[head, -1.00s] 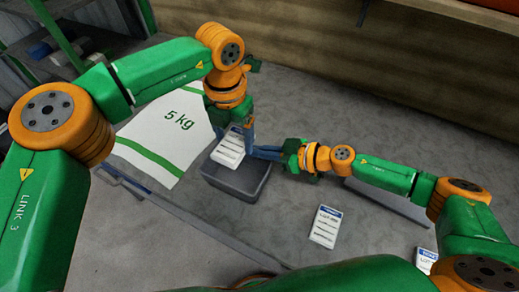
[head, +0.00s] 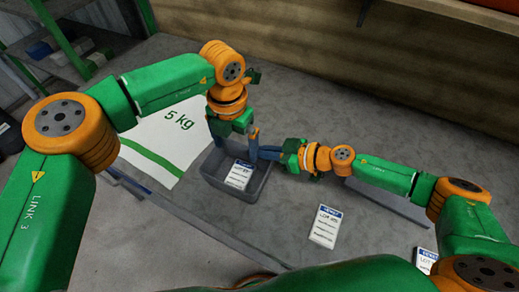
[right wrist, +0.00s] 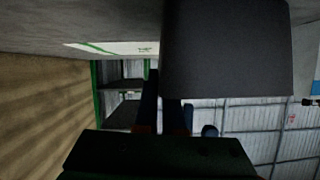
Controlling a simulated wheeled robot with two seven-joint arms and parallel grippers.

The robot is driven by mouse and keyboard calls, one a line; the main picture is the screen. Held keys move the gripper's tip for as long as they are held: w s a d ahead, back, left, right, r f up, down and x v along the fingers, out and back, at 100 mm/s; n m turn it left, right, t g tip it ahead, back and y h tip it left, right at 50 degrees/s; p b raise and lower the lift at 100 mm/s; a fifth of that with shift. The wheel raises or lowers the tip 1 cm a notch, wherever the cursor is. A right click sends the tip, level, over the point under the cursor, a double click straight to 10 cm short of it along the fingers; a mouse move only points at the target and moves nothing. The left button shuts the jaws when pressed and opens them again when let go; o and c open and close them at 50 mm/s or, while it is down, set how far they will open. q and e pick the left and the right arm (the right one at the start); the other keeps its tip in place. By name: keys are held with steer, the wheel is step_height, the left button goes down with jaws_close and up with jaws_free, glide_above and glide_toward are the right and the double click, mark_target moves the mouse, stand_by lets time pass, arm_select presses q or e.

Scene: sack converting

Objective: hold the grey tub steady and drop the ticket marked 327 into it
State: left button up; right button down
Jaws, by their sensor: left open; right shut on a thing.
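The grey tub (head: 222,197) stands on the grey table in the head view. A white ticket with a blue top band (head: 239,176) lies inside it, tilted; its number is too small to read. My left gripper (head: 236,136) is open and empty just above the tub's far side. My right gripper (head: 265,153) is shut on the tub's wall at its far right. In the right wrist view the tub (right wrist: 228,55) is a large dark shape beside the right gripper's fingers (right wrist: 168,112).
Another ticket (head: 326,227) lies on the table right of the tub, and one more (head: 427,260) sits near the right arm. A white 5 kg sack (head: 160,140) lies left of the tub. A wooden wall (head: 330,55) rises behind.

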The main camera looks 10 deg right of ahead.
arm_select(q)
step_height(320, 180, up, 12)
stand_by(0.4)
arm_select(e)
steer(key=c, duration=0.9)
jaws_free()
steer(key=shift+c, duration=0.2)
steer(key=v, duration=1.2)
